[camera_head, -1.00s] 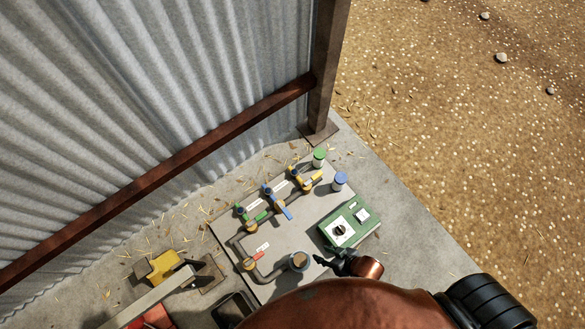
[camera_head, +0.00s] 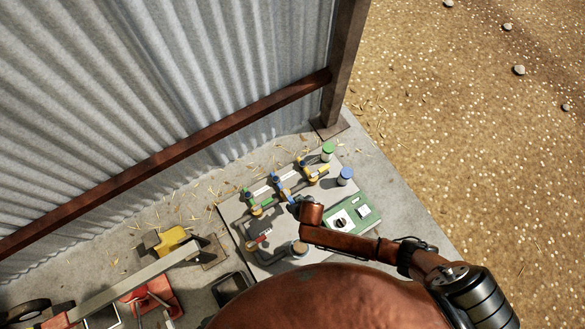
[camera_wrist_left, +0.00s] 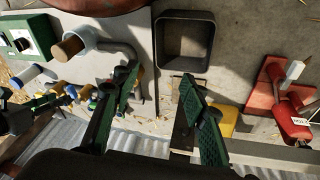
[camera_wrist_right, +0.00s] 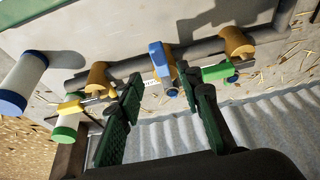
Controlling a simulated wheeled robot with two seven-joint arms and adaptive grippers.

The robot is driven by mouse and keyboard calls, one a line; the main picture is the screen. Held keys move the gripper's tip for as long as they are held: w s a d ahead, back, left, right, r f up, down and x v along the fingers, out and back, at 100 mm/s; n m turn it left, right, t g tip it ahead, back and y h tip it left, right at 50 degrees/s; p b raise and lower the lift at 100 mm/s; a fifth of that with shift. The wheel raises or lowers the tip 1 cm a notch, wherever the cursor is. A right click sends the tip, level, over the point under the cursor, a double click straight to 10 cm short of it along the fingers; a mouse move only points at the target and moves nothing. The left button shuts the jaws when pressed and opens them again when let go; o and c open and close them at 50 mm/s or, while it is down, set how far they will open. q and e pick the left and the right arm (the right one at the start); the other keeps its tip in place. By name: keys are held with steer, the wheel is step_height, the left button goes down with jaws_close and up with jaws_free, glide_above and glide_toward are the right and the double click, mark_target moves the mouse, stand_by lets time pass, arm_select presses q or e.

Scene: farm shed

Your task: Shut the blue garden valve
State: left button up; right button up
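The blue garden valve has a blue lever (camera_head: 279,184) in the middle of a row of valves on a board at the shed wall. In the head view the right wrist (camera_head: 310,212) hides part of the lever. My left gripper (camera_wrist_left: 158,80) is open and empty, outside the head view.
Close neighbours are a green lever (camera_wrist_right: 217,71), a yellow lever (camera_wrist_right: 70,108), a blue-capped post (camera_head: 345,175) and a green-capped post (camera_head: 327,149). A dark open bin (camera_wrist_left: 184,42) and red items (camera_wrist_left: 290,122) lie near the left gripper.

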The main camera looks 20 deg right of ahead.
mark_target(292, 202)
steer(key=b+x, duration=0.1)
steer(key=x, duration=0.1)
steer(key=b+x, duration=0.1)
steer(key=x, duration=0.1)
steer(key=shift+s+f+b, duration=0.1)
steer(key=shift+f+b, duration=0.2)
steer(key=shift+f, duration=0.1)
steer(key=shift+w+f+b, duration=0.25)
steer(key=shift+f+b, duration=0.15)
steer(key=shift+f, duration=0.1)
arm_select(q)
steer(key=w+d+f+t+h, duration=0.1)
steer(key=w+d+f+t, duration=0.2)
steer(key=f, duration=0.3)
steer(key=shift+w+f, duration=0.15)
steer(key=shift+w, duration=0.7)
arm_select(e)
steer(key=shift+w+a+f, duration=0.1)
steer(key=shift+w, duration=0.05)
steer(key=shift+c, duration=0.5)
jaws_close()
